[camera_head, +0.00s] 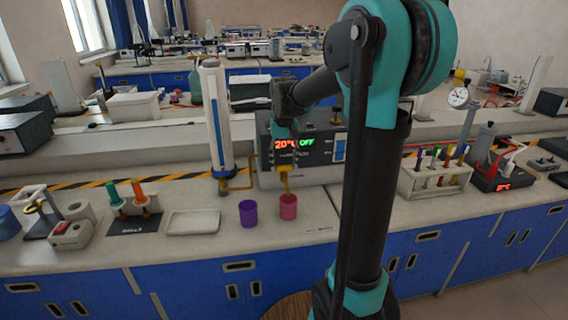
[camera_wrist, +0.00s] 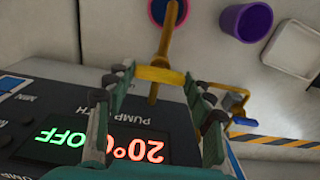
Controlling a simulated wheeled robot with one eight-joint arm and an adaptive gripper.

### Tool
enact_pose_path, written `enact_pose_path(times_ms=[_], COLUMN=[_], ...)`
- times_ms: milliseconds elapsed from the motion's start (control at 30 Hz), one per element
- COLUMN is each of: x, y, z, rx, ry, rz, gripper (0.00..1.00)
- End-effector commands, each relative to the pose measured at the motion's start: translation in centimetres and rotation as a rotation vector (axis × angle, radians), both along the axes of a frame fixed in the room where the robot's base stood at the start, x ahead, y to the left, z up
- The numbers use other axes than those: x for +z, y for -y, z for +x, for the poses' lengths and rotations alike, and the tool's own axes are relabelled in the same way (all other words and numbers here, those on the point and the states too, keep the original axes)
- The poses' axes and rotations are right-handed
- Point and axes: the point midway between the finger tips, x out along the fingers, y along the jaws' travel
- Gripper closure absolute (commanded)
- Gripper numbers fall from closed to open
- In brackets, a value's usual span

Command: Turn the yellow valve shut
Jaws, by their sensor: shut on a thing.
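The yellow valve (camera_wrist: 161,74) is a short yellow bar across the front of the pump box, in line with a yellow spout (camera_wrist: 169,38). In the head view the valve (camera_head: 283,171) sits above the pink cup (camera_head: 288,206). My gripper (camera_wrist: 160,84) reaches down over the box front, with its fingers shut on the valve's bar from both sides. In the head view my gripper (camera_head: 281,150) is small and partly merges with the box behind it. The pink cup also shows below the spout in the wrist view (camera_wrist: 157,13).
The pump box (camera_head: 330,172) displays a red 20°C and a green OFF. A purple cup (camera_head: 248,212) stands left of the pink cup. A blue-and-white column (camera_head: 214,120) with yellow piping stands close left. A white tray (camera_head: 193,222) and a tube rack (camera_head: 434,179) flank the area.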

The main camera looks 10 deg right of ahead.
Motion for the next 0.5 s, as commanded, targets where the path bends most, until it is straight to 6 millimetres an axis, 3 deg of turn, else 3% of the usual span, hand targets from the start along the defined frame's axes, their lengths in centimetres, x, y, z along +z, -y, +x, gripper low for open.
enact_pose_path(times_ms=[467,500], x=[0.03,0.03], y=[0.01,0.01], z=[0.04,0.04], rx=[-0.014,-0.014], ry=[0.001,0.001], rz=[0.000,0.000], gripper=[0.76,0.42])
